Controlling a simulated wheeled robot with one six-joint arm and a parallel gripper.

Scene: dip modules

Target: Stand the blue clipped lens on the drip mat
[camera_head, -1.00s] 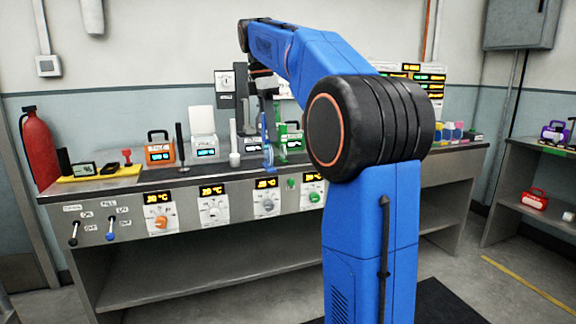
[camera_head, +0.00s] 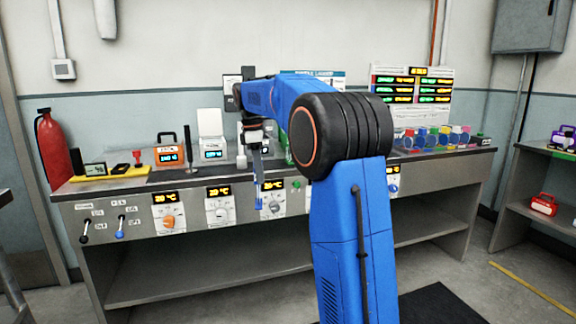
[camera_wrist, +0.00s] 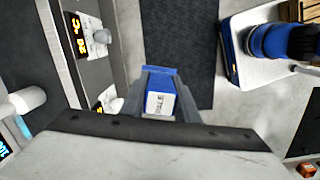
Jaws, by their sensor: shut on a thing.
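The blue clipped lens (camera_head: 258,190) hangs upright, long and narrow, below my gripper (camera_head: 256,150) in the head view. In the wrist view its blue top with a white label (camera_wrist: 160,98) sits between the two fingers of my gripper (camera_wrist: 158,92), which are shut on it. The lens is in front of the bench's control panel, over the floor rather than the bench top. A flat dark mat (camera_head: 178,174), probably the drip mat, lies on the bench top to the left of my gripper.
A dark upright tool (camera_head: 189,150) stands at the dark mat. An orange-framed timer (camera_head: 170,154) and a white device (camera_head: 212,148) stand behind. A yellow tray (camera_head: 112,173) is at the left. Dials and knobs line the bench front (camera_head: 218,207). My arm hides part of the bench.

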